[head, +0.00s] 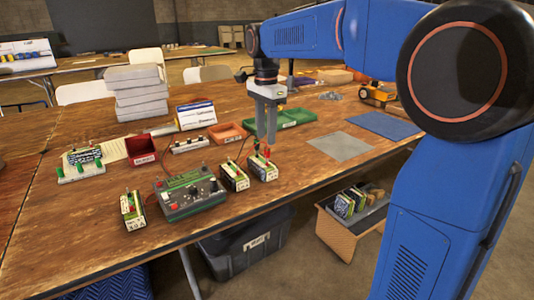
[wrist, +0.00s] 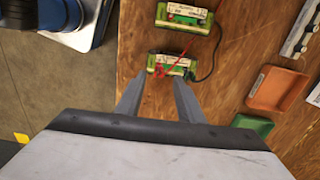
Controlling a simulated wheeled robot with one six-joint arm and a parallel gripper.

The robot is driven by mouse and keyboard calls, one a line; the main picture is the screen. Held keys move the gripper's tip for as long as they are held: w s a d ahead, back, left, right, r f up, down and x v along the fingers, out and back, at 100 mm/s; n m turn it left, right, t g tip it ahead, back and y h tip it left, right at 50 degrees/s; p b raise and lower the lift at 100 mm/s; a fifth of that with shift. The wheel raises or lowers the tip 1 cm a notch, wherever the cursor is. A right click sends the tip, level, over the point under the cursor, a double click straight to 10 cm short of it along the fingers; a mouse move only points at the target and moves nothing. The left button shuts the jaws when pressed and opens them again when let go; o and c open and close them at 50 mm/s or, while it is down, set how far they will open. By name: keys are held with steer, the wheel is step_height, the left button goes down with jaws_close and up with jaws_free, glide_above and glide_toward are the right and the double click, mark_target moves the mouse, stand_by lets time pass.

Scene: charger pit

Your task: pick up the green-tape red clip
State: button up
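My gripper (head: 266,140) points down above the table, just over the right-hand green-and-white block (head: 263,170). In the wrist view my gripper (wrist: 158,84) has its two fingers apart with nothing between them. A red clip (head: 258,147) stands up from that block, close to the fingertips. The wrist view shows the block (wrist: 172,66) just beyond the fingertips, with a red clip (wrist: 160,71) and red lead on it and a dark lead at one end. Green tape on the clip is too small to make out.
A second similar block (head: 234,178) stands just left, beside a green-topped control box (head: 190,195). Another block (head: 132,210) is farther left. Green (head: 297,117) and orange (head: 227,132) trays lie behind. A grey mat (head: 340,147) lies on clear table to the right.

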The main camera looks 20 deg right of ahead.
mark_target(267, 147)
steer(key=shift+d+f, duration=0.15)
steer(key=shift+f, duration=2.75)
jaws_close()
